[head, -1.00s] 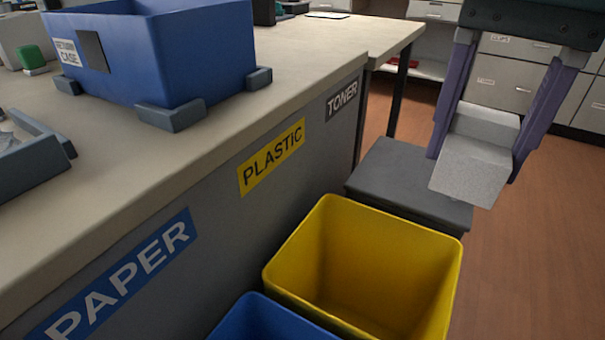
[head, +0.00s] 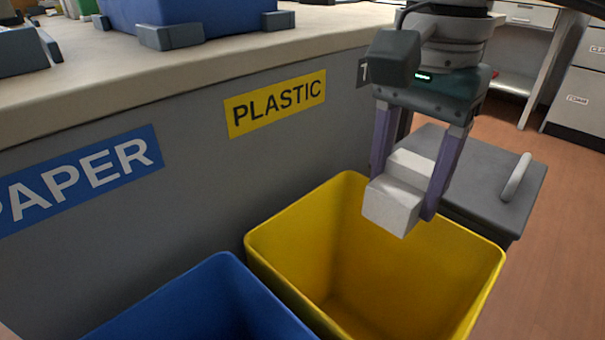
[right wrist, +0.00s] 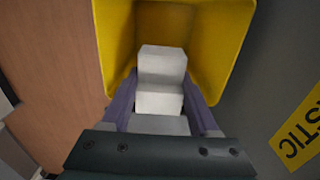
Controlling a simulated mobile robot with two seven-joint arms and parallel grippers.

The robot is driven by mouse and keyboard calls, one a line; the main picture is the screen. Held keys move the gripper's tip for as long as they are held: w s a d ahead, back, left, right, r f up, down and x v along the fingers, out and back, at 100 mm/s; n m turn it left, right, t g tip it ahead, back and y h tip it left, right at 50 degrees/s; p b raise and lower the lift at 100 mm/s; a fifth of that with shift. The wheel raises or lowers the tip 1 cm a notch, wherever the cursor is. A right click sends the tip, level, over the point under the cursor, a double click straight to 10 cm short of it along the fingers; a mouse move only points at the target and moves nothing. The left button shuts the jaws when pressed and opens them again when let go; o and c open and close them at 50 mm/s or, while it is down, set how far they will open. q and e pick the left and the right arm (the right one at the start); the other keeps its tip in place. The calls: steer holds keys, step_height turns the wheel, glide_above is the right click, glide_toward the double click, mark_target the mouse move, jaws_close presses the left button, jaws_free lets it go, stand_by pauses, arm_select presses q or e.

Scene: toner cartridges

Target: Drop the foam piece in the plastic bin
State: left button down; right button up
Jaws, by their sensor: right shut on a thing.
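The foam piece (head: 396,197) is a pale grey-white stepped block. My right gripper (head: 409,190) is shut on it, with one purple finger on each side. In the head view it hangs over the far part of the open yellow plastic bin (head: 290,285). In the right wrist view the foam piece (right wrist: 161,68) sits between the fingers, with the yellow bin (right wrist: 240,40) behind and below it. The bin's visible inside looks empty. A yellow PLASTIC label (head: 276,104) is on the counter side behind the bin. My left gripper is not in view.
A blue bin (head: 215,300) stands beside the yellow one at the left, below the PAPER label (head: 80,180). A grey lidded bin (head: 490,185) with a handle stands behind at the right. A blue crate (head: 190,12) stands on the counter (head: 60,110).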

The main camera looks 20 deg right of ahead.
step_height(320, 180, down, 4)
steer(key=shift+f+b, duration=0.1)
steer(key=shift+b, duration=1.05)
steer(key=o, duration=1.4)
step_height(320, 180, up, 10)
steer(key=p, duration=0.3)
steer(key=shift+p, duration=0.3)
